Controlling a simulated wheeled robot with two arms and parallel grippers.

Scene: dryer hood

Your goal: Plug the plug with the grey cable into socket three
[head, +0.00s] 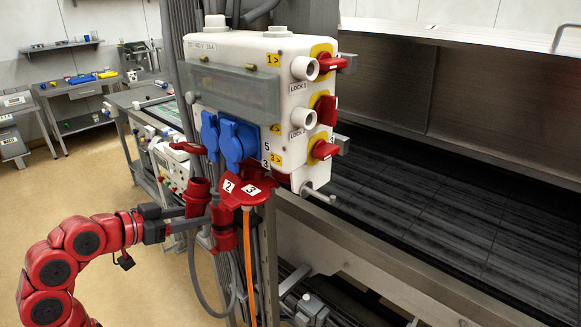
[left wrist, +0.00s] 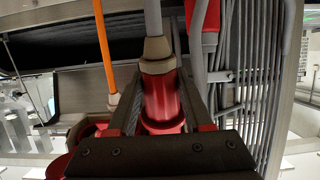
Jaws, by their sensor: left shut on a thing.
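My left gripper (head: 197,215) reaches in from the left and is shut on a red plug (head: 197,191). In the left wrist view the plug (left wrist: 163,100) sits between the jaws, with a beige collar and a grey cable (left wrist: 153,18) leaving it. In the head view the plug stands roughly upright, just left of the red lids marked 2 (head: 229,186) and 3 (head: 251,191) under the box. An orange cable (head: 248,260) hangs from below the 3 lid. The openings of the red sockets are hidden. My right gripper is not in view.
The white socket box (head: 225,47) carries blue sockets (head: 236,141) and red rotary switches (head: 325,108). A red cylindrical part (head: 223,232) is close beside my jaws. A grey cable loop hangs below them. A dark conveyor bed (head: 430,220) lies to the right.

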